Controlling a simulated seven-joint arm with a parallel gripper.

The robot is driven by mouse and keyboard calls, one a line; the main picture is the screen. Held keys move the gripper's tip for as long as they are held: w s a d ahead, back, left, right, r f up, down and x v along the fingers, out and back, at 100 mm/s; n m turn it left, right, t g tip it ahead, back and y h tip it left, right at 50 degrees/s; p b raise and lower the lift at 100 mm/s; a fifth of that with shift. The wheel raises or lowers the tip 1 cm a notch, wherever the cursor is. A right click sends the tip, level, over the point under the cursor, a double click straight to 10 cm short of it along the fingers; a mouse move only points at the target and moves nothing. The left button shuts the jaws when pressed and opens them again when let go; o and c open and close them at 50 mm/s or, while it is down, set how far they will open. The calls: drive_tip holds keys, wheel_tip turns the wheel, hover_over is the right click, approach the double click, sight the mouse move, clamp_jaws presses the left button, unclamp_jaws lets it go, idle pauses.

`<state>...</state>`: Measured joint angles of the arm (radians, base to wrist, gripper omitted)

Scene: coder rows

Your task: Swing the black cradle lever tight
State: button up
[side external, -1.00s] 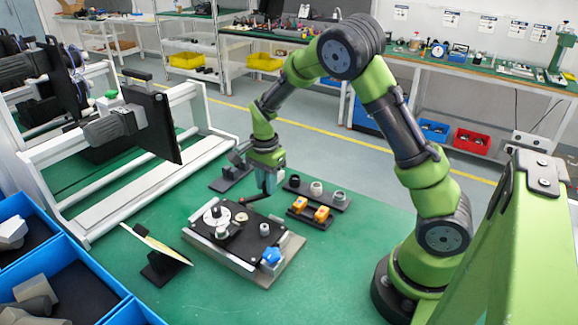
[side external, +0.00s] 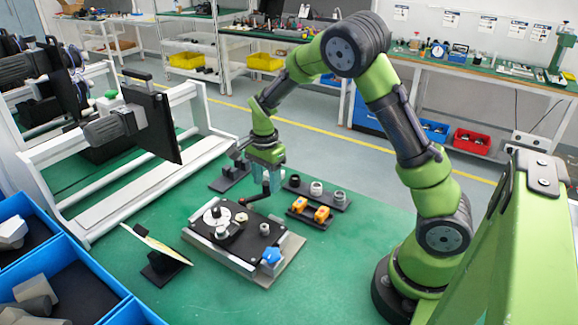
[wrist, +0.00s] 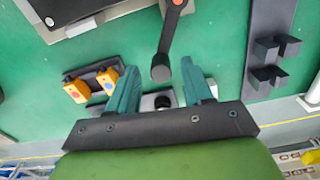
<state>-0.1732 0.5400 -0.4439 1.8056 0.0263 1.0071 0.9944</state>
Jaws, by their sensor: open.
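The black cradle lever (side external: 254,198) stands at the back edge of the fixture plate (side external: 205,243), with a red spot at its pivot. Its arm runs right and ends in an upright black grip. In the wrist view the lever (wrist: 169,40) reaches from the top edge down toward my fingers, its round end foremost. My gripper (side external: 267,176) is over that upright grip, pointing down. In the wrist view my gripper (wrist: 158,70) has its two teal fingers apart, with the lever's end in line with the gap between them. Contact with either finger is not visible.
A black holder with orange-yellow blocks (side external: 310,211) and a rack of round fittings (side external: 316,190) stand close on the right. A black bracket (side external: 230,174) stands left of my gripper. A blue knob (side external: 271,256) sits on the plate's front corner.

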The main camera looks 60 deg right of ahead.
wheel_tip(320, 180, up, 16)
idle(0.3)
drive_tip(key=shift+f, duration=0.1)
drive_tip(key=s+a+r+n+t+y, duration=0.1)
drive_tip(key=s+a+n+t, duration=0.2)
drive_tip(key=s+a+n, duration=0.2)
drive_tip(key=s+a+r+n+t+y, duration=0.1)
drive_tip(key=s+a+n+t, duration=0.3)
drive_tip(key=s+n, duration=0.6)
drive_tip(key=s+a+r, duration=0.1)
drive_tip(key=s, duration=0.2)
drive_tip(key=shift+a, duration=0.35)
